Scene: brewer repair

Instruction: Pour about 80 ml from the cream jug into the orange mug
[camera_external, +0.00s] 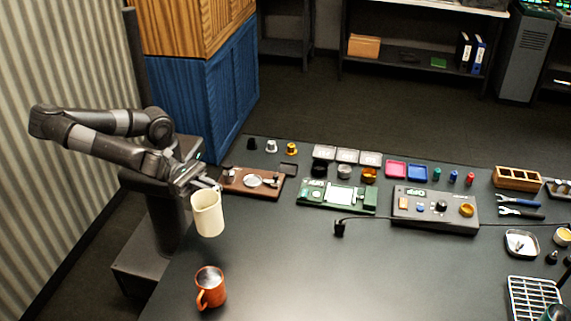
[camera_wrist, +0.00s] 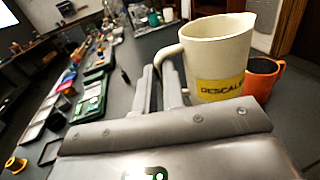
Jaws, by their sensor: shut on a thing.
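The cream jug (camera_external: 208,214) hangs above the dark table near its left edge, roughly upright. My gripper (camera_external: 209,186) is shut on the jug's handle side. In the wrist view the jug (camera_wrist: 215,55) shows a spout at its upper right and a yellow label reading "DESCAL", partly cut off. The gripper fingers (camera_wrist: 165,88) close at its handle. The orange mug (camera_external: 210,289) stands upright on the table, below the jug and apart from it in the outside view. The mug (camera_wrist: 262,78) also shows behind the jug in the wrist view. What is inside the jug is hidden.
A brown board (camera_external: 252,182), a green board (camera_external: 336,197) and a grey control box (camera_external: 435,208) lie along the table's middle. Small trays and knobs stand behind them. A wire rack (camera_external: 535,298) is at the front right. The table around the mug is clear.

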